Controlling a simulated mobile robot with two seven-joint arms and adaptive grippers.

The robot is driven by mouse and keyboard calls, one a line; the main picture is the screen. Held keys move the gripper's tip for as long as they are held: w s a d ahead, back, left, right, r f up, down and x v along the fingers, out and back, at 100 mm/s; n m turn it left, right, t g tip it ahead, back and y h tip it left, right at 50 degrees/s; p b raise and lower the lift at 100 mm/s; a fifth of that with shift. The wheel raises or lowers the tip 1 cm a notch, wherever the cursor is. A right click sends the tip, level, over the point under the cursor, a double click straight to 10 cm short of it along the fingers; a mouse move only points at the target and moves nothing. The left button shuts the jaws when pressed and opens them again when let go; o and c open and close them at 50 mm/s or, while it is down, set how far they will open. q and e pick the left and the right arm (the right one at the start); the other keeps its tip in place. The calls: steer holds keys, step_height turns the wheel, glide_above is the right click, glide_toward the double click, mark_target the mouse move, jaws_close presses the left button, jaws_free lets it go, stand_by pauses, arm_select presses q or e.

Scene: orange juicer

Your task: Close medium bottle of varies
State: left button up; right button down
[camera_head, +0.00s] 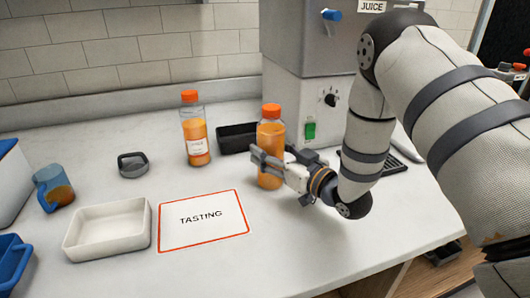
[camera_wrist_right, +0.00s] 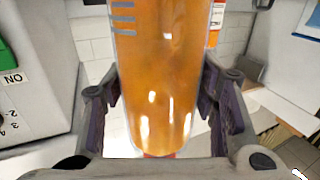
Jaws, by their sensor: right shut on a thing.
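A bottle of orange juice (camera_head: 271,136) with an orange cap on its top stands upright in front of the juicer. My right gripper (camera_head: 267,165) is shut on its lower half, and one finger crosses its front. A second bottle (camera_head: 197,138), also with an orange cap and a white label, stands upright to the left, apart from the gripper. Whether either cap is fully tight cannot be told. My left gripper is not in view.
The juicer (camera_head: 300,50) stands behind the held bottle. A black tray (camera_head: 236,138) is between the bottles. A white tray (camera_head: 108,230), a blue jug (camera_head: 52,187), a dark lidded dish (camera_head: 132,164) and a TASTING mat (camera_head: 202,236) lie left. The counter front is clear.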

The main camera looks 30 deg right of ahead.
steer(key=shift+s+a+r, duration=0.1)
steer(key=shift+s+r, duration=0.1)
steer(key=shift+s, duration=0.05)
steer(key=shift+w, duration=0.1)
steer(key=c, duration=1)
jaws_free()
steer(key=shift+f, duration=0.2)
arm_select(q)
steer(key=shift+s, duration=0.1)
arm_select(e)
steer(key=o, duration=0.4)
steer(key=shift+r, duration=0.1)
steer(key=shift+c, duration=0.2)
steer(key=shift+r, duration=0.1)
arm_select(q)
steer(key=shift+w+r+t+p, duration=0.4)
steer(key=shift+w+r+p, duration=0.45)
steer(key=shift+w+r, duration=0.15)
arm_select(e)
steer(key=s+d, duration=0.2)
steer(key=s, duration=1)
